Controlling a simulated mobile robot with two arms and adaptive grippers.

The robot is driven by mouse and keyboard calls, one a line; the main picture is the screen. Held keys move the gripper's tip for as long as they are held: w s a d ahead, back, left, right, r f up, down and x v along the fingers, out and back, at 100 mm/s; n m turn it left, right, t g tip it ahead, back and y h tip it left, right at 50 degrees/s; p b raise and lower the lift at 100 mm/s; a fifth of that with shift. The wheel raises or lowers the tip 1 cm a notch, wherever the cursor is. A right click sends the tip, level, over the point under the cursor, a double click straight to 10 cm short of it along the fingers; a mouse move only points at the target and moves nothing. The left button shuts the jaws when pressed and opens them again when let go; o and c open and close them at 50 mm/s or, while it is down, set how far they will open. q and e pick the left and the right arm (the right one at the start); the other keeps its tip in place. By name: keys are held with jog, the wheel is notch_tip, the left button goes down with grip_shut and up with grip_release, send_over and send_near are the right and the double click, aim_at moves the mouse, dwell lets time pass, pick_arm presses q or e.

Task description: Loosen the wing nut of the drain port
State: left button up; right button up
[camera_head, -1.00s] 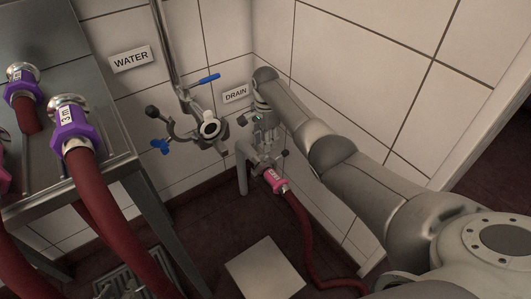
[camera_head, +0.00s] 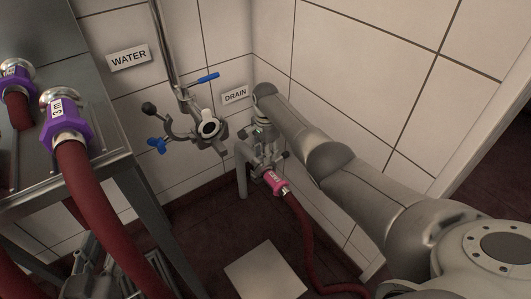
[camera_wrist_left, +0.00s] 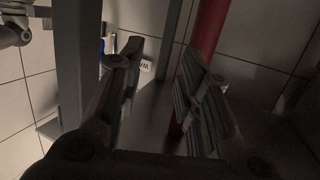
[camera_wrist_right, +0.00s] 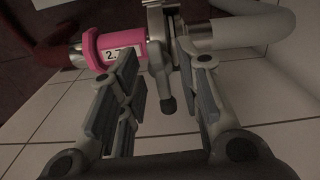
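The drain port (camera_head: 268,153) is a grey pipe fitting below the DRAIN sign, with a pink hose coupling (camera_head: 275,182) on it. In the right wrist view the pink coupling (camera_wrist_right: 115,48) meets a metal clamp (camera_wrist_right: 160,35), from which a dark-tipped handle (camera_wrist_right: 168,102) hangs.
A metal table (camera_head: 112,148) at left carries red hoses with purple couplings (camera_head: 66,122). Tiled walls close in behind the drain port. A pale plate (camera_head: 265,272) lies on the floor.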

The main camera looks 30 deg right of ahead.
grip_shut()
dwell(0.3)
